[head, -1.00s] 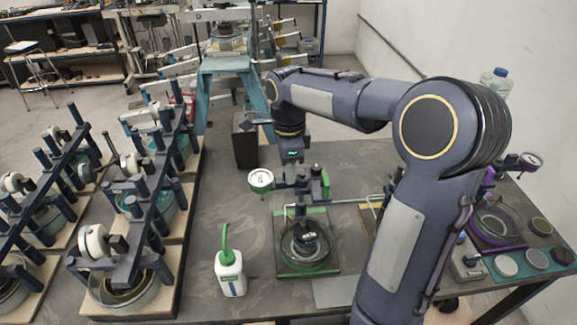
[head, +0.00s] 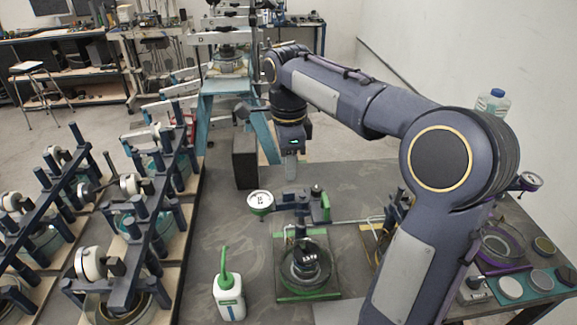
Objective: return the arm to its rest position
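My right arm comes in from the lower right, with its elbow high and its forearm reaching across to the left. My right gripper (head: 291,168) points down over the back part of the dark bench (head: 350,180). It is above and behind the green-marked lever frame (head: 308,262), with a visible gap between them. I see nothing hanging from the gripper. Its fingers are small and seen edge-on, so their opening does not show. My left gripper is out of view.
A dial gauge (head: 260,202) sits on the green frame's left side. A white bottle with a green spout (head: 229,295) stands left of it. A black block (head: 245,160) stands behind. Rows of lever frames (head: 150,230) fill the left. A purple-marked frame (head: 497,245) is at right.

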